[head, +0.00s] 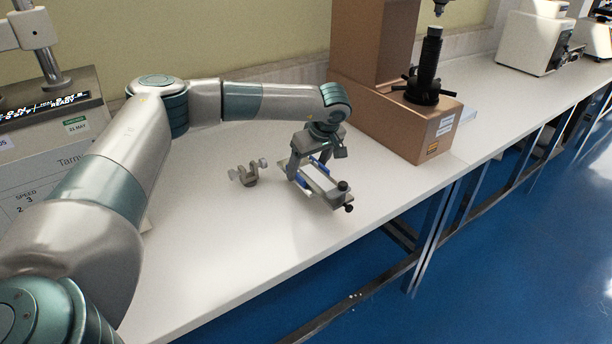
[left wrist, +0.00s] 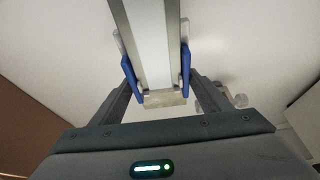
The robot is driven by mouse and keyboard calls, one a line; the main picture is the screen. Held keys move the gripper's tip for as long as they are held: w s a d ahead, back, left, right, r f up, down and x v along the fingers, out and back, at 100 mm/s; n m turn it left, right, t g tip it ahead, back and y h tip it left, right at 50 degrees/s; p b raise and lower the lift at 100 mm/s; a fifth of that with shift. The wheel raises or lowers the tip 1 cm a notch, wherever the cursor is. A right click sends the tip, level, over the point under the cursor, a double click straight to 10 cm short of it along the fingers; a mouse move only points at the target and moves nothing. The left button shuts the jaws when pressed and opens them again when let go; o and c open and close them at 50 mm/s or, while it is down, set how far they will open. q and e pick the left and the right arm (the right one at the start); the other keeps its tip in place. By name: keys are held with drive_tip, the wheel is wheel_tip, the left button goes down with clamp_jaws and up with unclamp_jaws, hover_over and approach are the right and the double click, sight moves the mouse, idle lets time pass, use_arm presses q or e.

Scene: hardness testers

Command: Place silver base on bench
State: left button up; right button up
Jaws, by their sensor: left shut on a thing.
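The silver base (head: 324,186) is a flat, elongated metal piece with dark knobs at its near right end. My left gripper (head: 312,176) is shut on it, with blue finger pads along its two long sides. In the left wrist view the silver base (left wrist: 150,50) runs between the blue pads of my left gripper (left wrist: 156,78). The base is at or just above the white bench (head: 230,240); I cannot tell whether it touches. My right gripper is not in view.
A small grey metal fitting (head: 249,173) stands on the bench left of the base. A brown tester (head: 400,115) with a black spindle stands behind right. A grey machine (head: 50,150) stands at the left. The bench's front edge is close to the base; the front left bench is clear.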

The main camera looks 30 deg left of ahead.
sight(308, 170)
use_arm(q)
drive_tip(key=shift+w+a+f, duration=0.15)
drive_tip(key=shift+w+a, duration=0.05)
drive_tip(key=shift+a, duration=0.15)
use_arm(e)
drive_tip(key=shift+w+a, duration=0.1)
use_arm(q)
drive_tip(key=shift+f, duration=0.1)
wheel_tip(308, 170, down, 3)
drive_tip(key=shift+f+p, duration=0.15)
drive_tip(key=shift+p, duration=0.25)
drive_tip(key=shift+f, duration=0.25)
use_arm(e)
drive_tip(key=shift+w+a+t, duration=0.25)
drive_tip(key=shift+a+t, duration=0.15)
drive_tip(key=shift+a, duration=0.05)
use_arm(q)
drive_tip(key=shift+f, duration=0.1)
